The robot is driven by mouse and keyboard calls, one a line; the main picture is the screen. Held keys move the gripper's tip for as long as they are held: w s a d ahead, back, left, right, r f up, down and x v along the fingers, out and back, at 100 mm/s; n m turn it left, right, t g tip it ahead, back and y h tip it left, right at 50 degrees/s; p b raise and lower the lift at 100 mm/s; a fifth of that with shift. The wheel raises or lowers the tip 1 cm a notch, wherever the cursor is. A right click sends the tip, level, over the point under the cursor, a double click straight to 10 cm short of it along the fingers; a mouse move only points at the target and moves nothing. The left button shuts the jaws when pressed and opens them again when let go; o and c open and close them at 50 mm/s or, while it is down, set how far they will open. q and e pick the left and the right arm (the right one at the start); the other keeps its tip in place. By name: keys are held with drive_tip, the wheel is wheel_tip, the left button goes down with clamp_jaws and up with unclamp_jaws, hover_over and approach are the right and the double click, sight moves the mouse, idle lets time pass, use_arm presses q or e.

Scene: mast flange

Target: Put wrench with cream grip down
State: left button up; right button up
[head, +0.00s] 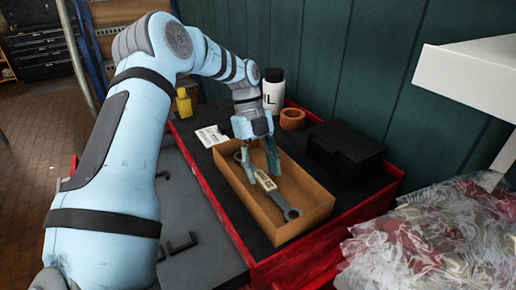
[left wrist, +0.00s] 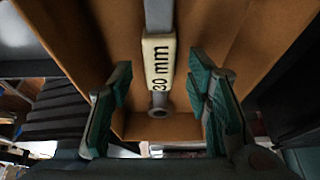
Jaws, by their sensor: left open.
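The wrench with the cream grip (head: 265,181) lies in a shallow cardboard box (head: 289,232) on the bench. In the left wrist view the open fingers (left wrist: 160,115) have clear gaps to the grip. My right gripper is not in view.
A black box (head: 345,150) stands right of the cardboard box. Behind are a white bottle (head: 273,90), an orange-brown ring (head: 292,119) and a paper label (head: 211,136). A red rim (head: 225,210) edges the bench. Clear plastic bags (head: 440,240) fill the near right.

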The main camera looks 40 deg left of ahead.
use_arm(q)
drive_tip(key=p+v, duration=0.2)
drive_tip(key=v, duration=0.9)
